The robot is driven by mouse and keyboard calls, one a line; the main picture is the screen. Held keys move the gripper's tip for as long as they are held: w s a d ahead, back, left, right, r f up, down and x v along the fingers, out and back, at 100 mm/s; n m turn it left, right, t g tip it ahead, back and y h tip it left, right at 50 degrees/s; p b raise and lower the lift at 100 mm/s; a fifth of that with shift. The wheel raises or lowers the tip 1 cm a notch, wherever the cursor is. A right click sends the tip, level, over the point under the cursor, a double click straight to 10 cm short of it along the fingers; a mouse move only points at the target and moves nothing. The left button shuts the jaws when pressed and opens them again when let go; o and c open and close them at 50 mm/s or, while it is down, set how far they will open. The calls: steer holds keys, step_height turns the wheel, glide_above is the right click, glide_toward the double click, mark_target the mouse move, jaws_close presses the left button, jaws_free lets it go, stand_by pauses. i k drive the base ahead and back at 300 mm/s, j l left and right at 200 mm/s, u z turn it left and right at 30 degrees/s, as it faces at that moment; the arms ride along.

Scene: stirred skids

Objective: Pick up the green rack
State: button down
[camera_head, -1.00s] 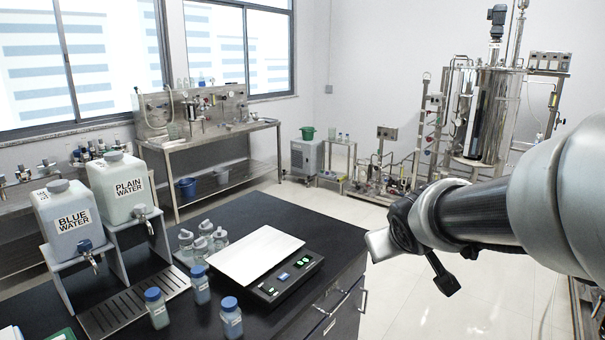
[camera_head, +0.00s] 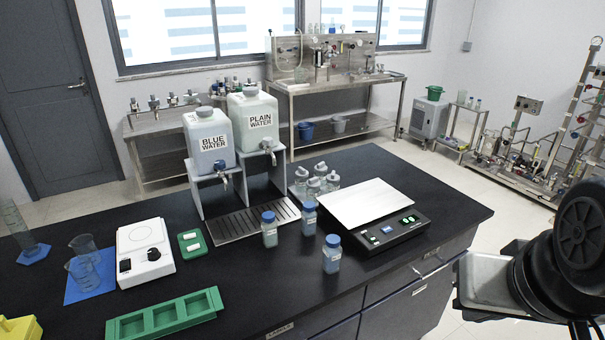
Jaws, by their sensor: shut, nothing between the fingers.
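The green rack (camera_head: 165,318) lies on the black bench top at the front left of the head view. It is a long open frame with a row of square compartments, which look empty, and a raised end on the right. My gripper (camera_head: 486,285) is at the lower right, past the bench's right end and far from the rack. Part of it is hidden by my black wrist and the picture edge. It holds nothing that I can see.
A white stirrer (camera_head: 145,252), beakers (camera_head: 83,268) and a yellow object (camera_head: 20,330) are near the rack. Bare bench lies right of it.

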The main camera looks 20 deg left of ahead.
mark_target(165, 319)
steer(key=u, duration=2)
steer(key=i+j+z, duration=0.55)
steer(key=i+j, duration=0.15)
steer(key=j, duration=0.2)
